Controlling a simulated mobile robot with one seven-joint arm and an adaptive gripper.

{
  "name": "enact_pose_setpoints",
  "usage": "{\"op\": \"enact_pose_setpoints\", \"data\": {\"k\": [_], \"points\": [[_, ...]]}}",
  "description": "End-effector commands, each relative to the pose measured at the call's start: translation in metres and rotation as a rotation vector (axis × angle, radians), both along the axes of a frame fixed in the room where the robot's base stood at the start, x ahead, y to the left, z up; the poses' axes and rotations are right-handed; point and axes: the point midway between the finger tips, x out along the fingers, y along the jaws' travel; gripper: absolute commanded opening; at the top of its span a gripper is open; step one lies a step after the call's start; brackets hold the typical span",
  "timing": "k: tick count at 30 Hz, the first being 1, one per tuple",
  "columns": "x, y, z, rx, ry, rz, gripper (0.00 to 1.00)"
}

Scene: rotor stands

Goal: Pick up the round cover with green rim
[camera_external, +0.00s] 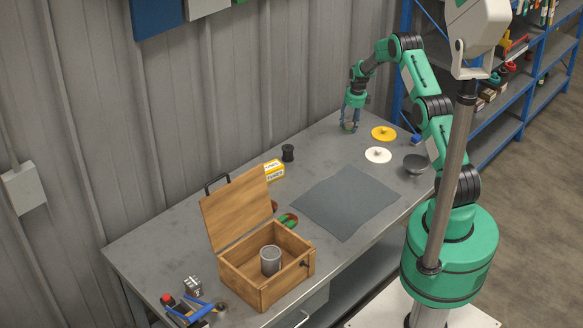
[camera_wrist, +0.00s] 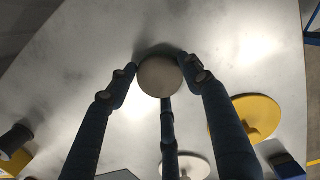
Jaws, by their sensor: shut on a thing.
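My gripper (camera_external: 349,124) is low over the far end of the grey workbench, close to the wall, pointing down. In the wrist view its three dark fingers close around a small round grey-beige cover (camera_wrist: 160,77), with fingertips at its edge. Its green rim cannot be made out clearly; the fingers and the small size hide it in the external view. A dark shadow lies right beside the cover. I cannot tell whether it touches the bench or is just above it.
A yellow disc (camera_external: 384,133), a white disc (camera_external: 378,155), a dark bowl (camera_external: 415,163) and a blue item (camera_external: 416,140) lie nearby. A dark mat (camera_external: 345,202) covers mid-bench. An open wooden box (camera_external: 235,269) holding a grey can (camera_external: 270,260) stands at the near end.

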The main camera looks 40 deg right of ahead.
Motion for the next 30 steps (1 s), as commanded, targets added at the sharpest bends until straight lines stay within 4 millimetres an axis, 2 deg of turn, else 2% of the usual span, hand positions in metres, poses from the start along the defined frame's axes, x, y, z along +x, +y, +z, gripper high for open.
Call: {"op": "enact_pose_setpoints", "data": {"k": [8, 16, 23, 30], "points": [[0.001, 0.000, 0.009, -0.001, -0.001, 0.000, 0.19], [0.001, -0.001, 0.041, -0.002, -0.002, 0.000, 0.19], [-0.028, 0.014, 0.041, 0.000, 0.000, 0.000, 0.19], [-0.067, 0.033, 0.045, 0.001, 0.001, -0.001, 0.19]]}}
